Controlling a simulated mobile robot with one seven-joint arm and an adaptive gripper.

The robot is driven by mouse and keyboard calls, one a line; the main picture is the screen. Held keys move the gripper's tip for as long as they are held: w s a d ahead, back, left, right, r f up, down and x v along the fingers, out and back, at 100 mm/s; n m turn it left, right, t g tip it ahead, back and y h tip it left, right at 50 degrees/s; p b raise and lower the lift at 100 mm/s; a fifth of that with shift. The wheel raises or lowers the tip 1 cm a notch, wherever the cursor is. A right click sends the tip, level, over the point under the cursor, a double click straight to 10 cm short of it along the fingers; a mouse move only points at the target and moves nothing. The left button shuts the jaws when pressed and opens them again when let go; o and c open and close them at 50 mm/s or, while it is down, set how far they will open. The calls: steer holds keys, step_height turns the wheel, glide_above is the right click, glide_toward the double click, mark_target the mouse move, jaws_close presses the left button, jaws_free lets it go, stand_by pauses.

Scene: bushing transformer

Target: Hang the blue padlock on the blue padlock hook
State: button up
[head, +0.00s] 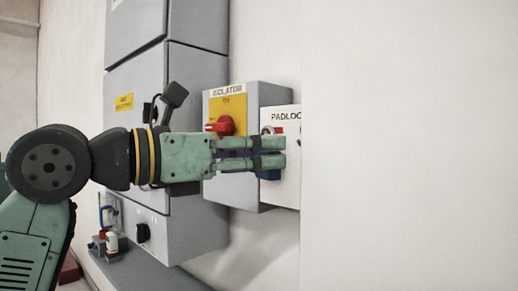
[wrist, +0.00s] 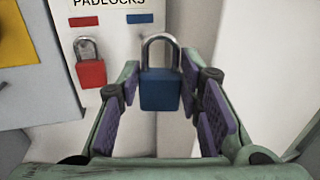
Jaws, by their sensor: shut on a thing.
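The blue padlock (wrist: 160,91) is upright between the fingers of my gripper (wrist: 162,92), its silver shackle pointing up. My gripper (head: 284,151) is shut on its body, in front of the white padlock board. In the head view a bit of the blue padlock (head: 269,175) shows below the fingers. The board has a blue label (wrist: 139,18) just above and left of the shackle. The blue padlock hook is not clearly visible. I cannot tell whether the shackle touches it.
A red padlock (wrist: 91,70) hangs on the board left of the blue one, under a red label (wrist: 83,21). The isolator box (head: 236,100) with a red knob (head: 220,126) stands just left of the board. Bare white wall (head: 410,150) lies to the right.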

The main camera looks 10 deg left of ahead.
steer(key=shift+w+d+f, duration=0.3)
steer(key=shift+w+d, duration=0.6)
steer(key=shift+w, duration=0.4)
steer(key=shift+w+d+f, duration=0.25)
steer(key=shift+w+d, duration=0.7)
steer(key=shift+w, duration=0.3)
steer(key=shift+w+d+f, duration=0.3)
steer(key=shift+w+d, duration=0.6)
steer(key=shift+w, duration=0.4)
steer(key=o, duration=1.3)
steer(key=shift+c, duration=0.2)
